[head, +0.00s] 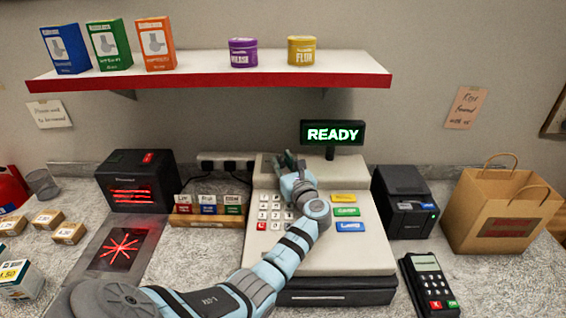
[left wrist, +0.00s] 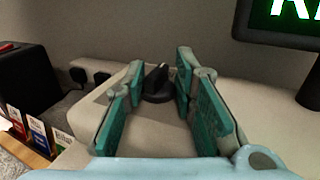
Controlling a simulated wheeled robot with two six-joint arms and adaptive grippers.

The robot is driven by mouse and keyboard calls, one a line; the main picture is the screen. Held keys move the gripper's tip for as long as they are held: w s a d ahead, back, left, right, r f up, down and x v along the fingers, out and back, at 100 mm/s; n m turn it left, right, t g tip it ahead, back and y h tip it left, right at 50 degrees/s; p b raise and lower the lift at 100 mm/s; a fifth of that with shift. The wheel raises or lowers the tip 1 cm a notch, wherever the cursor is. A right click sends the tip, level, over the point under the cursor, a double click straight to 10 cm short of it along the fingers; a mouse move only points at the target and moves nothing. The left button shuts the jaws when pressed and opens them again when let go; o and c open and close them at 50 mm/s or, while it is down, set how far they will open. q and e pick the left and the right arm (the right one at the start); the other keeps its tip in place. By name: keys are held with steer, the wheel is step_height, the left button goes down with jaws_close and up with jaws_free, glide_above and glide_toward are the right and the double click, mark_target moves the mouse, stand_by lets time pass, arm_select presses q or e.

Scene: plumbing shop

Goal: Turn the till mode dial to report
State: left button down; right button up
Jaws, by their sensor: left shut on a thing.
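The till (head: 345,250) is a cream cash register on the counter, with a keypad and coloured keys. Its mode dial (left wrist: 158,87) is a black knob with a raised grip on the till's upper back part. My left gripper (head: 290,160) reaches over the keypad to that part, and its teal fingers stand on both sides of the dial in the left wrist view, shut on it. The arm and gripper hide the dial in the head view. No dial position labels can be read. The till display (head: 332,133) reads READY. My right gripper is not in view.
A card rack (head: 208,218) and a black scanner box (head: 137,180) stand left of the till. A receipt printer (head: 404,200), a card terminal (head: 430,284) and a paper bag (head: 502,212) stand right. A shelf (head: 210,80) with boxes and tins hangs above.

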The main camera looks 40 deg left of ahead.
arm_select(q)
steer(key=shift+s+a+r+m+t+h+p, duration=0.2)
steer(key=shift+m+t+h+p, duration=0.4)
steer(key=shift+p, duration=0.55)
steer(key=shift+s+f+t+p, duration=0.1)
steer(key=shift+f+t+p, duration=0.05)
steer(key=shift+t+p, duration=0.25)
steer(key=shift+s+a+f+m+t+h, duration=0.1)
steer(key=shift+f+m+t+h, duration=0.05)
steer(key=shift+m+t+h, duration=0.7)
steer(key=m+t+h, duration=0.4)
steer(key=h, duration=0.1)
steer(key=shift+s+a+m, duration=0.25)
steer(key=shift+a+m, duration=0.1)
steer(key=shift+a+m+t+h+b, duration=0.1)
steer(key=shift+m+t+h+b, duration=0.35)
steer(key=shift+h, duration=0.4)
steer(key=shift+a+m+t+h+b, duration=0.1)
steer(key=shift+m+t+h+b, duration=0.25)
steer(key=shift+m+h, duration=0.6)
steer(key=shift+a+m+h+b, duration=0.15)
steer(key=shift+m+h+b, duration=0.65)
steer(key=shift+h+b, duration=0.75)
steer(key=shift+h, duration=0.3)
